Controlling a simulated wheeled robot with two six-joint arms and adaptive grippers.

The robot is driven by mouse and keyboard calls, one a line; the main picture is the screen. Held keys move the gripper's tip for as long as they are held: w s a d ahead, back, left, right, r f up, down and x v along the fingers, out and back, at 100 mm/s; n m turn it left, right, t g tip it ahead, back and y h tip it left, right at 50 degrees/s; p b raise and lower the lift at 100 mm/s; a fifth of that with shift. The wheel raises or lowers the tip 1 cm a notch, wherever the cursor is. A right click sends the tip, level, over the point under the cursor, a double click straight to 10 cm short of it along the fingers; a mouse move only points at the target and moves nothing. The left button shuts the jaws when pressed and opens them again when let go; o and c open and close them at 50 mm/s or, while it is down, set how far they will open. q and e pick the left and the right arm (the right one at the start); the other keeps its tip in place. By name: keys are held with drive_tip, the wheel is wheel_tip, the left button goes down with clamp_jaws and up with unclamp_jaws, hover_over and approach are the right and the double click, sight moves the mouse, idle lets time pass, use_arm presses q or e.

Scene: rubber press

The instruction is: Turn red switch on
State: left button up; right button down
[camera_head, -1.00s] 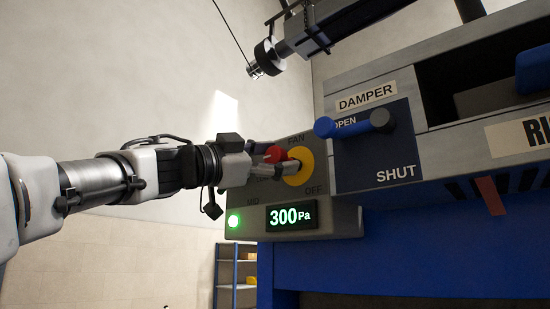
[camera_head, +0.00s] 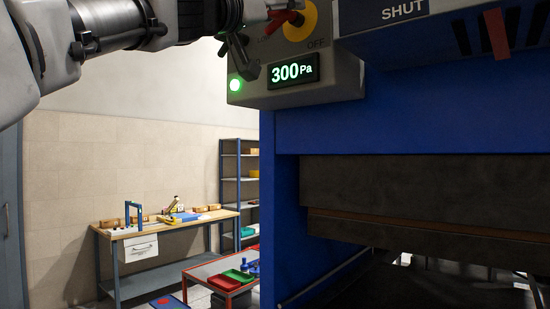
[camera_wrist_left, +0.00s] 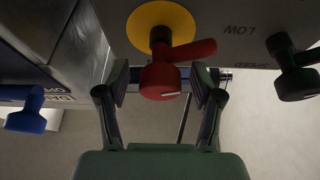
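The red switch is a rotary knob (camera_head: 283,20) on a yellow disc (camera_head: 302,14) on the grey panel, at the top edge of the head view. In the left wrist view the red knob (camera_wrist_left: 163,78) is near the centre, and its handle points right toward the LOW label. My left gripper (camera_head: 276,8) is at the knob and partly cut off by the top edge. In the left wrist view the left gripper (camera_wrist_left: 161,88) has its fingers apart on either side of the knob, with gaps showing. My right gripper is out of view.
A blue damper handle (camera_wrist_left: 25,120) shows in the wrist view, and a dark lever (camera_wrist_left: 292,68) at right. A workbench (camera_head: 185,224) and shelves (camera_head: 229,160) stand behind.

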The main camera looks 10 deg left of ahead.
use_arm(q)
drive_tip(key=f+b+v, duration=0.1)
drive_tip(key=b+v, duration=0.8)
drive_tip(key=b, duration=0.2)
drive_tip(key=shift+n+g+y, duration=0.3)
drive_tip(key=shift+n+g, duration=0.2)
drive_tip(key=shift+g, duration=0.2)
drive_tip(key=w+f+p, duration=0.1)
drive_tip(key=w, duration=0.2)
drive_tip(key=w+f, duration=0.2)
drive_tip(key=w, duration=0.1)
drive_tip(key=w+f+p, duration=0.1)
drive_tip(key=w+f, duration=0.1)
drive_tip(key=w, duration=0.1)
drive_tip(key=shift+d+f+p, duration=0.15)
drive_tip(key=shift+f+p, duration=0.05)
drive_tip(key=shift+p, duration=0.15)
drive_tip(key=w+f+g+p, duration=0.1)
drive_tip(key=w+f, duration=0.5)
drive_tip(key=f, duration=0.3)
drive_tip(key=w+f+n+g, duration=0.1)
drive_tip(key=w+f+g, duration=0.1)
drive_tip(key=w+f, duration=0.4)
wheel_tip(320, 180, down, 4)
drive_tip(key=shift+w+r+n+y+p, duration=0.15)
drive_tip(key=shift+w+n+y+p, duration=0.15)
drive_tip(key=shift+w+y+p, duration=0.1)
